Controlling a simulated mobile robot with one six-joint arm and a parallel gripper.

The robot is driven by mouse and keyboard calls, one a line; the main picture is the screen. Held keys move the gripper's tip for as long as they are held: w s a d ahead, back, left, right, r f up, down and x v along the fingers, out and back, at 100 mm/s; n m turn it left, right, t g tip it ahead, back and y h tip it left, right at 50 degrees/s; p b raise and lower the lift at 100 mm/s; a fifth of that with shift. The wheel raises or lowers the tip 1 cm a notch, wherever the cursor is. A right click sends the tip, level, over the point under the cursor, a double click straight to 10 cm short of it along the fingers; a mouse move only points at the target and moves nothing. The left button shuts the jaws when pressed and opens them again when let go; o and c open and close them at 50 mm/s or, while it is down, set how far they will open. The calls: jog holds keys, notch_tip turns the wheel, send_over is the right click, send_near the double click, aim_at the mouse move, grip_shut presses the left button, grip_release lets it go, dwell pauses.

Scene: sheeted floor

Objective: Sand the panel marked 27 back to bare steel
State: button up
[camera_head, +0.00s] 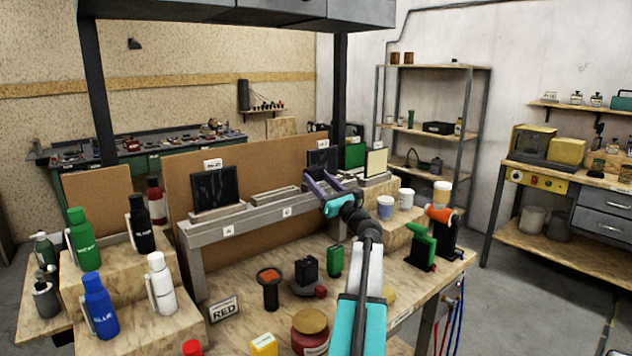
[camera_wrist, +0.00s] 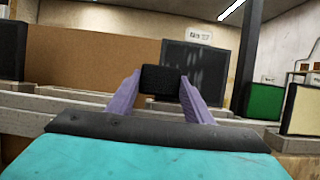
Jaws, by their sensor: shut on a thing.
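My gripper (camera_head: 318,176) is stretched out over the bench toward the rack. In the wrist view its purple fingers are shut on a small black block (camera_wrist: 160,79). Behind the block stands a dark grey panel (camera_wrist: 208,68) with faint pale streaks; it also shows in the head view (camera_head: 322,160). A small label (camera_wrist: 191,35) sits above it, its number too small to read surely. I cannot tell whether the block touches the panel. Another dark panel (camera_head: 215,187) stands on the rack's left under its own label (camera_head: 213,163), also hard to read.
A green panel (camera_head: 355,156) and a cream panel (camera_head: 376,163) stand right of the gripper. Bottles, including a blue one (camera_head: 99,305), fill the left steps. Tools and tins, including a dark red tin (camera_head: 310,335), crowd the bench front. A dark post (camera_head: 341,85) rises behind.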

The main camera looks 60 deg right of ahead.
aim_at(329, 166)
jog(key=shift+w+d, duration=0.15)
jog(key=shift+w, duration=0.15)
dwell(0.4)
jog(key=shift+s+d, duration=0.35)
jog(key=shift+d, duration=0.6)
jog(key=shift+s+d, duration=0.3)
jog(key=shift+d, duration=0.6)
jog(key=shift+s+d, duration=0.3)
jog(key=shift+d, duration=0.7)
jog(key=shift+s+d, duration=0.25)
jog(key=shift+d, duration=0.7)
jog(key=shift+s+d, duration=0.25)
jog(key=shift+d, duration=0.4)
jog(key=shift+s+d, duration=0.2)
jog(key=shift+d, duration=0.4)
jog(key=shift+s+d, duration=0.25)
jog(key=shift+d, duration=0.4)
jog(key=shift+w+r+p, duration=0.1)
jog(key=shift+r+p, duration=0.7)
jog(key=shift+r, duration=0.2)
